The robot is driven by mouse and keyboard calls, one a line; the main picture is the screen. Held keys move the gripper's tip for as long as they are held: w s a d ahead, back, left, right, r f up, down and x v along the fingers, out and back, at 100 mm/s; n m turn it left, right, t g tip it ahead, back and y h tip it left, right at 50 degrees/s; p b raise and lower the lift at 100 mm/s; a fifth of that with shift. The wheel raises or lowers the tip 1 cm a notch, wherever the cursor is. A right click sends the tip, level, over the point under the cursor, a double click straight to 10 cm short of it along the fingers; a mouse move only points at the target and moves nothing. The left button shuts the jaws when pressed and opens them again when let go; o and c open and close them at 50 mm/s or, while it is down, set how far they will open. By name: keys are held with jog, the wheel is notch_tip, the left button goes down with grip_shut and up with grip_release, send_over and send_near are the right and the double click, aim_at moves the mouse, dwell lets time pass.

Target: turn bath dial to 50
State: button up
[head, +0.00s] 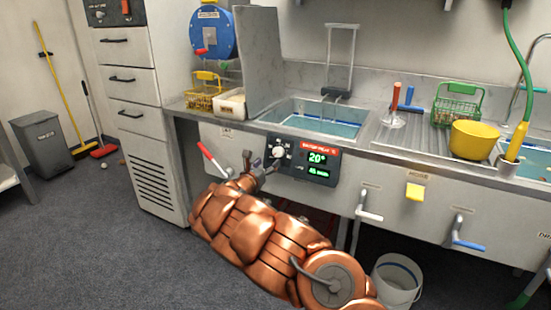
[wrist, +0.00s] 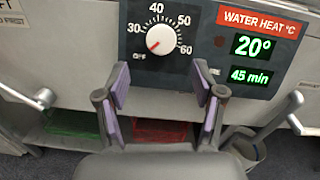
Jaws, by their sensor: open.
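The bath dial (wrist: 161,39) is a white round knob on a dark panel marked 30, 40, 50, 60 and OFF. Its red pointer aims at the lower left, toward OFF. The display (wrist: 250,47) beside it reads 20° and 45 min under a red "WATER HEAT °C" label. In the head view the dial (head: 278,152) sits on the sink front, left of the display (head: 317,157). My gripper (wrist: 160,88) is open and empty, its purple-padded fingers just below and in front of the dial, not around it. In the head view my arm partly hides the gripper.
A red-handled lever (head: 208,153) is left of the dial, and its metal end (wrist: 44,98) shows in the wrist view. A white-handled tap (head: 368,205) is to the right. The water bath (head: 325,118) is above the panel. A bucket (head: 398,280) stands below.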

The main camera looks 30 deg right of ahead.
aim_at(277, 154)
jog(key=shift+x, duration=3.45)
jog(key=shift+s+r, duration=0.1)
jog(key=shift+c, duration=0.4)
jog(key=c, duration=1.1)
jog(key=shift+o, duration=0.2)
jog(key=shift+m+b, duration=0.3)
